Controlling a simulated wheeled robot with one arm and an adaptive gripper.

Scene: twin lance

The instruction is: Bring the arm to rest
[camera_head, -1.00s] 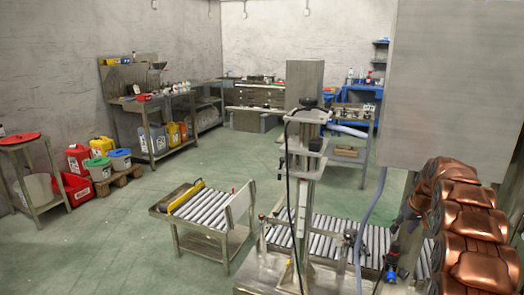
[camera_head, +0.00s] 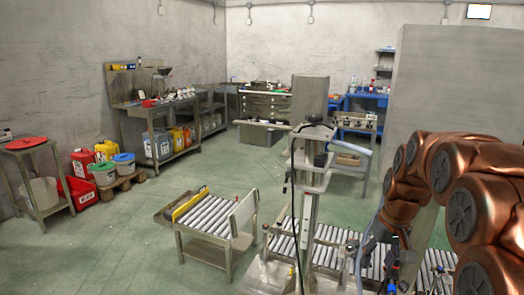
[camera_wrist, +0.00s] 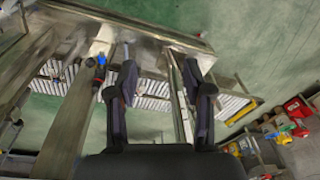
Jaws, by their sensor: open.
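My arm (camera_head: 450,175), copper-coloured with dark round joint covers, arches in from the right edge of the head view and bends down toward the filling machine. My gripper (camera_wrist: 160,88) shows in the wrist view with its two dark fingers spread well apart. Nothing is held between them. Beyond the fingers lie the machine's metal frame, rollers and green floor, seen tilted. In the head view the gripper is hard to make out against the machine's hoses.
The filling machine (camera_head: 310,180) and roller conveyor (camera_head: 330,250) stand close to the arm. A tall grey panel (camera_head: 440,85) rises behind it. A small roller table (camera_head: 215,215) stands left. Green floor (camera_head: 120,245) is free further left. Benches line the walls.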

